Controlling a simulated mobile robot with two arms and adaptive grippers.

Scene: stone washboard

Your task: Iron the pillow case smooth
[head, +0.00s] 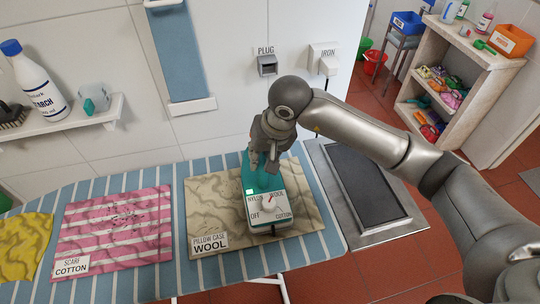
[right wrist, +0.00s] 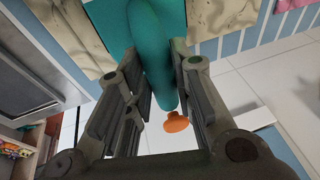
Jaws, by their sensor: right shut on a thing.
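The tan pillow case (head: 215,205), tagged "PILLOW CASE WOOL", lies on the striped ironing board (head: 182,276). It shows darker wavy marks. The teal iron (head: 262,180) rests over the pillow case's right half, its dial face toward me. The dial (head: 268,205) reads NYLON, WOOL, COTTON and OFF; its red pointer aims toward the WOOL side. My right gripper (head: 268,150) is at the iron's back end. In the right wrist view, its fingers (right wrist: 160,95) are on both sides of the teal handle (right wrist: 155,50), with an orange knob beyond. My left gripper is not in view.
A pink striped scarf (head: 112,235) tagged "COTTON" and a yellow cloth (head: 22,245) lie left on the board. A dark metal rest plate (head: 360,185) is at the right. A wall shelf (head: 75,121) holds a starch bottle (head: 38,85). Plug (head: 267,66) and iron (head: 328,65) sockets are on the wall.

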